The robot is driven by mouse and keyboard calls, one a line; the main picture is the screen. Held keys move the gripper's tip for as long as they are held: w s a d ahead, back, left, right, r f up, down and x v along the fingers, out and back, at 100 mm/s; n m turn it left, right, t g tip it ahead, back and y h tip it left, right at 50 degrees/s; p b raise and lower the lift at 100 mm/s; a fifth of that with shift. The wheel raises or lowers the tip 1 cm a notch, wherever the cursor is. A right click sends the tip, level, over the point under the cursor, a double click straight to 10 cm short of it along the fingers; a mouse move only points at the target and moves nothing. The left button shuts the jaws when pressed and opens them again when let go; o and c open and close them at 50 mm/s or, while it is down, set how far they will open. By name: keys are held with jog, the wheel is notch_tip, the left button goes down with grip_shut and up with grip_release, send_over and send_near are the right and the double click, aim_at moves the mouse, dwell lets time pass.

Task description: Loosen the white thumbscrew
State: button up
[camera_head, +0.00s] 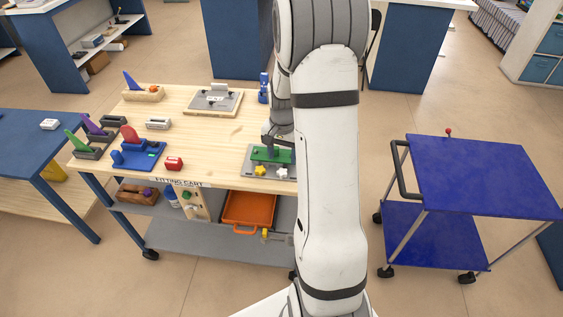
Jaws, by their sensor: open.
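A grey plate (250,166) with a green block (270,154) lies at the right side of the wooden cart top, partly behind my arm. A yellow star-shaped knob (260,171) sits at its front edge, and a paler knob (282,172) is just right of it. I cannot tell for certain which part is the white thumbscrew. My gripper (268,140) is open, just above or behind the green block. Its far side is hidden by my arm, and I cannot see whether it touches anything.
The wooden cart top (205,140) also holds a second grey plate (213,102), a blue fixture (137,155), a red block (174,163) and wedges at left. An orange tray (248,209) is on the shelf below. A blue trolley (485,175) with an empty top stands right.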

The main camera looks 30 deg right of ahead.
aim_at(282, 172)
notch_tip(282, 172, down, 7)
jog(key=shift+p, duration=0.45)
jog(key=shift+c, duration=0.3)
jog(key=c, duration=0.9)
